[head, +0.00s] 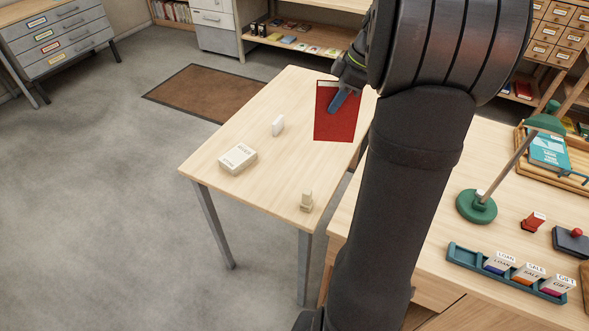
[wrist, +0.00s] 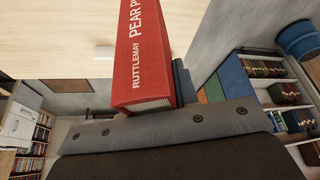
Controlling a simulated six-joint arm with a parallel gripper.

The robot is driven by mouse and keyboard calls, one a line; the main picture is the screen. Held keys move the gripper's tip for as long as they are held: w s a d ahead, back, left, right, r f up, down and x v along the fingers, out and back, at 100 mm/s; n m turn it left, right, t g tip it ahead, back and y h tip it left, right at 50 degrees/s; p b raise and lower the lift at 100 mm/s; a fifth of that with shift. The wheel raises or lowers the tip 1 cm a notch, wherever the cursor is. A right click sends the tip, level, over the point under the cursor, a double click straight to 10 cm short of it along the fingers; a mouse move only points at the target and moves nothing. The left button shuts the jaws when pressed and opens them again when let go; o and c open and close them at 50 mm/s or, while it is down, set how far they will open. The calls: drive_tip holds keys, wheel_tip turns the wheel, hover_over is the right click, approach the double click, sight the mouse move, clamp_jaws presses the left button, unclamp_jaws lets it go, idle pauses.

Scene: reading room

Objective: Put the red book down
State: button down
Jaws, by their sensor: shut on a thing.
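The red book (head: 335,122) is in my gripper (head: 343,98), at the far right part of the light wooden table (head: 235,190) in the head view. A grey-blue finger lies across the book's upper part. In the wrist view the red book (wrist: 143,55) shows its spine, with "RUTTLEMAY" and "PEAR P" in white letters. A dark finger (wrist: 183,84) lies along its right side; the other finger is hidden. The pale tabletop (wrist: 50,38) is beyond the book. I cannot tell whether the book touches it.
A white box (head: 238,158), a small white block (head: 278,125) and a small beige object (head: 307,201) stand on the table. The tabletop between them and the book is clear. A second desk (head: 430,262) at right holds a green lamp base (head: 476,206) and a card tray (head: 508,274).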

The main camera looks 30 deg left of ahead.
sight(332, 119)
drive_tip(key=f, duration=0.6)
drive_tip(key=shift+a+f, duration=0.15)
drive_tip(key=shift+a, duration=0.1)
drive_tip(key=a+f, duration=1)
drive_tip(key=a, duration=0.1)
drive_tip(key=shift+s+f, duration=0.35)
drive_tip(key=shift+f, duration=0.1)
drive_tip(key=c, duration=1.1)
unclamp_jaws()
drive_tip(key=shift+f, duration=0.1)
drive_tip(key=v, duration=1.2)
drive_tip(key=shift+a+r, duration=0.1)
drive_tip(key=shift+r, duration=0.1)
